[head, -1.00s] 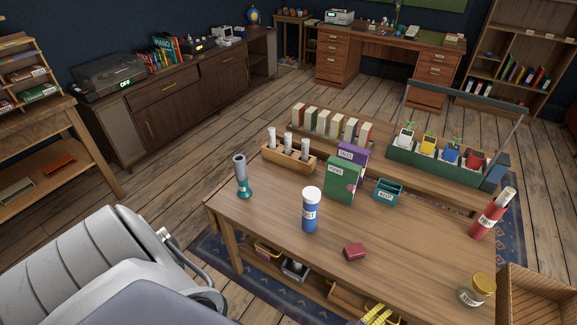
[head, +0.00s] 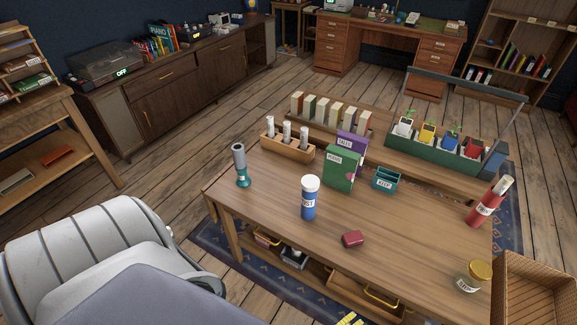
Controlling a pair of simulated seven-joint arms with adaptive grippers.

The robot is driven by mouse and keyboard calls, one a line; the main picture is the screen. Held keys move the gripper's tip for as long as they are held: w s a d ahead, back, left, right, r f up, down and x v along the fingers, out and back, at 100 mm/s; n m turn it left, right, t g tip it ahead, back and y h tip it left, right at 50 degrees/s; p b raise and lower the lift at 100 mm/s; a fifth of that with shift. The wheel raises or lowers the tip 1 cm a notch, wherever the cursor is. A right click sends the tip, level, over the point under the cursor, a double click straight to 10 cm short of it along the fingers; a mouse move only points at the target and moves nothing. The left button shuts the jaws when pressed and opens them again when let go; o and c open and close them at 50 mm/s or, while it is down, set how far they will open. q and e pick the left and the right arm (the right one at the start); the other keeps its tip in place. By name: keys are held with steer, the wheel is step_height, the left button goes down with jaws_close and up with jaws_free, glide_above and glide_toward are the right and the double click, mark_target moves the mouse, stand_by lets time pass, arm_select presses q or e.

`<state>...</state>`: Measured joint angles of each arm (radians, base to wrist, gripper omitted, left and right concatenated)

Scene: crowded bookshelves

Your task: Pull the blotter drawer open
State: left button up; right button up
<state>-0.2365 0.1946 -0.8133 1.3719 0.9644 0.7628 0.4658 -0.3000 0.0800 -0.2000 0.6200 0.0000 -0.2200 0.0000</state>
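A wooden desk (head: 332,48) stands against the far wall at the top of the head view. Drawers with small pulls show in its left and right pedestals (head: 432,74). A green surface, possibly a blotter, covers part of its top. No drawer front carries a label I can read, so I cannot tell which is the blotter drawer. The visible desk drawers look shut. Neither of my grippers can be made out; a small yellow shape (head: 350,319) is cut off at the bottom edge and I cannot tell what it is.
A long table (head: 270,225) with jars, tubes and boxes fills the near middle, with a planter bench (head: 470,189) behind it. A low cabinet (head: 165,105) lines the left wall. A wicker basket (head: 540,290) stands at lower right. Bare floor (head: 225,115) lies between cabinet and table.

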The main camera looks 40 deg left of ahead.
arm_select(q)
steer(key=s+a+f+m+g, duration=0.4)
steer(key=s+a+f+m, duration=0.2)
steer(key=f, duration=0.6)
steer(key=s+a+f+m+g, duration=0.5)
steer(key=s+f+m, duration=0.5)
steer(key=f, duration=0.2)
steer(key=shift+a+f+m+y, duration=0.3)
steer(key=shift+a+f, duration=0.05)
steer(key=shift+a, duration=0.35)
